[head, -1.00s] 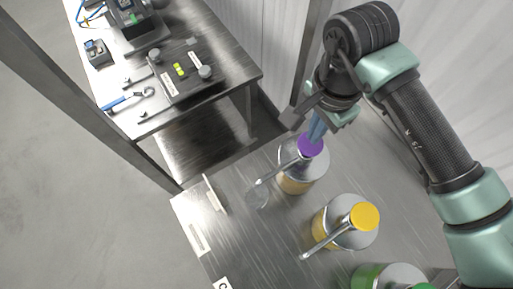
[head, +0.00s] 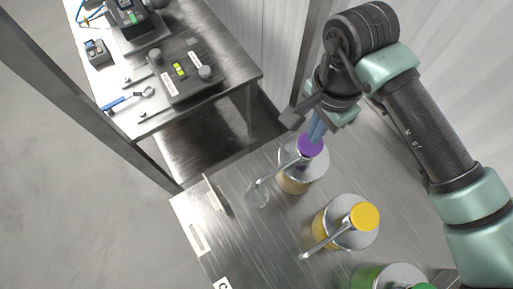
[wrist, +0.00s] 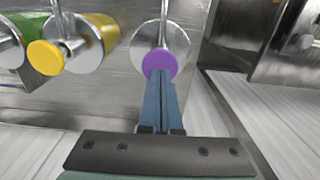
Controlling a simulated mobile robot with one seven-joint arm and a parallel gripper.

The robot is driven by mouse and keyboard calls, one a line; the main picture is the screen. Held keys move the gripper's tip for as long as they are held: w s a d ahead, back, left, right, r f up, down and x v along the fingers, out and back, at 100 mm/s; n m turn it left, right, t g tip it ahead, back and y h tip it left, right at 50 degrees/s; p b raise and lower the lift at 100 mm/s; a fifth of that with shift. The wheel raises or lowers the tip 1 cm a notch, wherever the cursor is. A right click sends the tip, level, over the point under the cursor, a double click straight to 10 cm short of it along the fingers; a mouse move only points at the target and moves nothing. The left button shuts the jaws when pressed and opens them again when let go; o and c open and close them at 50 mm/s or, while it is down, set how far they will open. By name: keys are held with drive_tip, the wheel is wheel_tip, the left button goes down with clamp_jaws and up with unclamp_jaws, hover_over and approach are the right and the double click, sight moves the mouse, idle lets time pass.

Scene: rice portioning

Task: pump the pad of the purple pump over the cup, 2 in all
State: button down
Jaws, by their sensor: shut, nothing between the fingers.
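The purple pump's round pad (head: 311,146) tops a silver-lidded bottle with amber contents (head: 292,183). Its spout reaches left over a small clear cup (head: 258,196) on the metal table. My gripper (head: 315,136) is shut and empty, with its blue fingertips at the purple pad; whether they touch it I cannot tell. In the wrist view the closed fingers (wrist: 161,86) overlap the near edge of the purple pad (wrist: 159,65). The cup is not clear in the wrist view.
A yellow-pad pump (head: 365,216) and a green-pad pump (head: 424,287) stand on the same table to the lower right. A small upright plate (head: 215,194) stands near the left edge. A second table (head: 215,108) with tools lies beyond a gap.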

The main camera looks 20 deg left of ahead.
drive_tip(key=shift+f, duration=0.15)
drive_tip(key=shift+f+b, duration=1.85)
drive_tip(key=shift+b, duration=0.5)
drive_tip(key=shift+r+p, duration=0.55)
drive_tip(key=shift+r, duration=1.45)
drive_tip(key=shift+f, duration=0.25)
